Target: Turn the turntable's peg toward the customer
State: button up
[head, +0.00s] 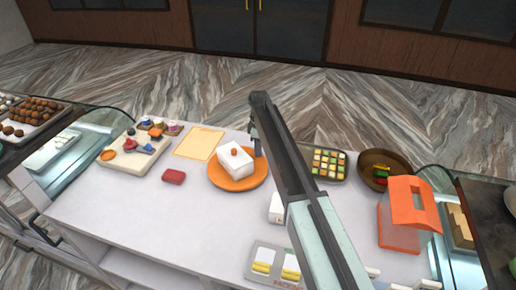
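The turntable looks to be the round orange disc (226,183) near the middle of the counter. A white block (234,165) stands on it, with a small orange round piece (235,151) on top. I cannot make out a separate peg on the disc; it may be hidden by the block or my gripper. My gripper (257,150) points down at the back right edge of the disc, just right of the block. Its fingers are too small and dark to tell whether they are open or touch anything.
Right of my arm are a sweets tray (338,174), a brown bowl (400,161) and an orange stand (400,238). The front left counter is clear.

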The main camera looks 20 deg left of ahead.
jog(key=shift+o, duration=0.2)
notch_tip(320, 180, up, 8)
jog(key=p, duration=0.8)
jog(key=shift+f, duration=0.1)
jog(key=shift+d, duration=0.15)
jog(key=s+d+f+m+b, duration=0.1)
jog(key=s+d+m, duration=0.3)
jog(key=d, duration=0.6)
jog(key=s+d+f+m+b, duration=0.2)
jog(key=s+d+m, duration=0.2)
jog(key=d, duration=0.6)
jog(key=s+d+f+m+b, duration=0.2)
jog(key=s+d+m, duration=0.2)
jog(key=s+d, duration=0.3)
jog(key=shift+d+f, duration=0.15)
jog(key=shift+d, duration=1.95)
jog(key=s+d+m, duration=0.2)
jog(key=s+d, duration=0.1)
jog(key=s+d+f+m+b, duration=0.1)
jog(key=s+d+m, duration=0.1)
jog(key=s+d, duration=0.2)
jog(key=s+d+f+m+b, duration=0.1)
jog(key=s+d+m, duration=0.2)
jog(key=shift+s+d, duration=0.2)
jog(key=shift+d, duration=0.1)
jog(key=shift+c, duration=0.7)
jog(key=shift+s, duration=0.1)
